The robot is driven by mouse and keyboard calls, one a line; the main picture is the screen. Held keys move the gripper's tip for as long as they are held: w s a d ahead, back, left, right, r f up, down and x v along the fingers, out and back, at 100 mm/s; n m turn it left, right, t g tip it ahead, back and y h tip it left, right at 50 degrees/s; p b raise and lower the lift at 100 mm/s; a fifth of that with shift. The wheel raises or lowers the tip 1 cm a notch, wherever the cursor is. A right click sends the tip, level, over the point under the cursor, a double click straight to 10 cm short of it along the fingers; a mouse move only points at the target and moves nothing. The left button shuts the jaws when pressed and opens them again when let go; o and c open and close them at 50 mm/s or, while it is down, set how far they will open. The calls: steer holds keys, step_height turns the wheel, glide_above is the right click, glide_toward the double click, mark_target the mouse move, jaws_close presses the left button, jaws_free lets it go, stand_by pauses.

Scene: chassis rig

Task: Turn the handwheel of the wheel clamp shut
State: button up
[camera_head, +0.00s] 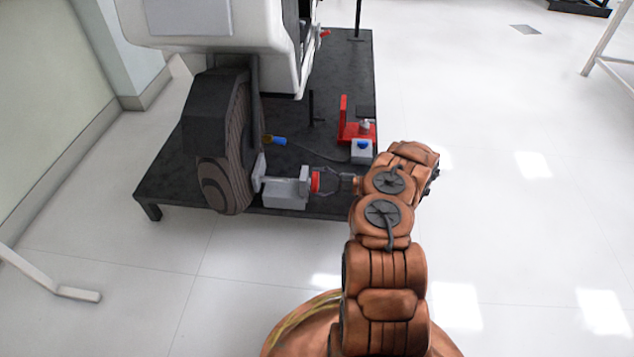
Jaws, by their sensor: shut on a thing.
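The wheel clamp is a light grey block (286,194) with a flat pad (258,172) at its left end. The pad is at the side of the dark tire (226,150); I cannot tell whether they touch. The red handwheel (315,182) is at the clamp's right end, facing my arm. My gripper (325,182) reaches in from the right, level with the handwheel, and is shut on it. The fingertips are small in this view, and part of the handwheel's rim is hidden by them.
The clamp and tire are on a low dark platform (170,180). A red bracket (345,125) and a white box with a blue button (362,150) stand behind my gripper. A blue-handled part (276,141) lies near the tire.

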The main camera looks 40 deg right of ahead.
steer(key=o, duration=1.2)
steer(key=shift+c, duration=0.2)
steer(key=v, duration=1.2)
